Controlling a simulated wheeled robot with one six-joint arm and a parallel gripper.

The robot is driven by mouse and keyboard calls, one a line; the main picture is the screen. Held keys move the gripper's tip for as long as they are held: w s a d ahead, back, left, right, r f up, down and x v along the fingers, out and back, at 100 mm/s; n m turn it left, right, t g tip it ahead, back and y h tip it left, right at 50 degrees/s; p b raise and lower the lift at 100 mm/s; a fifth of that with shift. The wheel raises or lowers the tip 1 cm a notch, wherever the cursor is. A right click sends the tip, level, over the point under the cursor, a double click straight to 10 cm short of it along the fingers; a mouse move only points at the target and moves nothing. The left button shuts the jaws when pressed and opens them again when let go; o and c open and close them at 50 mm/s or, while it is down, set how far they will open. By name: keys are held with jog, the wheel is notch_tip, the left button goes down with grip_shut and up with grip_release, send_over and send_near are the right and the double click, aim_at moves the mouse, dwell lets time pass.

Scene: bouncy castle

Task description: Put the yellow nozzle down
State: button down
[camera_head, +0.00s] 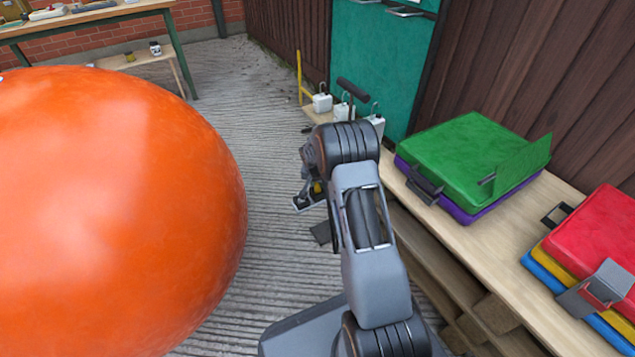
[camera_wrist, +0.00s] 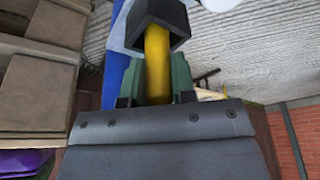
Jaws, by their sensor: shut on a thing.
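The yellow nozzle (camera_wrist: 157,62) is between the green fingers of my gripper (camera_wrist: 160,85) in the wrist view. My gripper is shut on it. A dark square-ended piece (camera_wrist: 158,22) shows at the nozzle's far end. In the head view my gripper (camera_head: 309,197) hangs over the ribbed grey ground, left of the wooden bench. Only a small yellow patch of the nozzle (camera_head: 317,187) shows there; my arm hides most of it.
A huge orange inflatable ball (camera_head: 110,210) fills the left. On the right, the wooden bench (camera_head: 485,255) bears green-and-purple cases (camera_head: 470,155) and red, yellow and blue cases (camera_head: 600,235). White weights (camera_head: 322,103) stand farther back. Bare bench top lies between the case stacks.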

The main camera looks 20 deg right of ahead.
jog(key=shift+f, duration=0.1)
jog(key=c, duration=0.9)
grip_release()
jog(key=shift+c, duration=0.2)
jog(key=s+a+r+n+p, duration=0.15)
jog(key=s+r, duration=0.25)
jog(key=r, duration=0.4)
jog(key=s+a+r+n+p, duration=0.1)
jog(key=s+a+r+p, duration=0.15)
jog(key=s+r, duration=0.35)
jog(key=s+a+r+n+p, duration=0.1)
jog(key=s+a+r, duration=0.2)
jog(key=r, duration=0.6)
jog(key=s+a+r+n+y, duration=0.1)
jog(key=s+a+r+n, duration=0.1)
jog(key=s, duration=0.6)
jog(key=s+a+r+n+y, duration=0.1)
jog(key=s+a+n, duration=0.1)
jog(key=s, duration=0.7)
jog(key=shift+a+r, duration=0.4)
jog(key=shift+a, duration=0.35)
jog(key=shift+r, duration=0.1)
